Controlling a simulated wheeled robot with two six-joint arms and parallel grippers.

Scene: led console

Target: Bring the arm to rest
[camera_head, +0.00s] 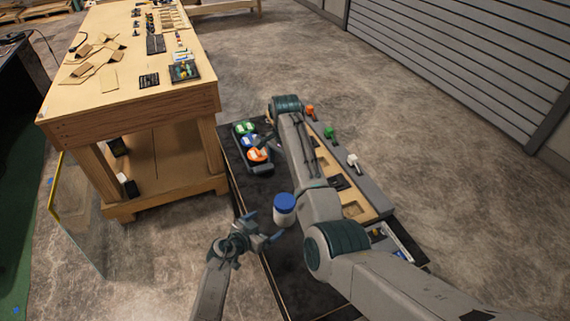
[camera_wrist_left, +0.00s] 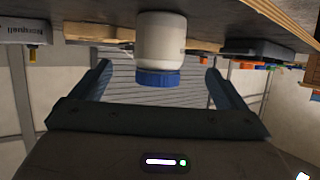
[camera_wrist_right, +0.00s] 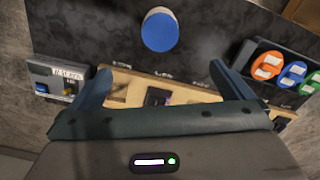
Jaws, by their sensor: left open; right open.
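My left gripper (camera_head: 262,228) is open, low beside a white bottle with a blue lid (camera_head: 284,212) that stands upright on the dark console top (camera_head: 288,262). In the left wrist view, which is upside down, the bottle (camera_wrist_left: 160,45) appears between the spread fingers, with gaps on both sides. My right arm reaches over the console in the head view, and its gripper is mostly hidden there. In the right wrist view the right gripper (camera_wrist_right: 160,80) is open and empty above the console, with the blue lid (camera_wrist_right: 161,31) farther ahead.
A holder with green, blue and orange round pieces (camera_head: 250,142) sits at the console's far left. Orange, green (camera_head: 329,133) and white levers line its right side. A wooden tray (camera_head: 352,207) lies under my right arm. A wooden workbench (camera_head: 120,98) stands to the left.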

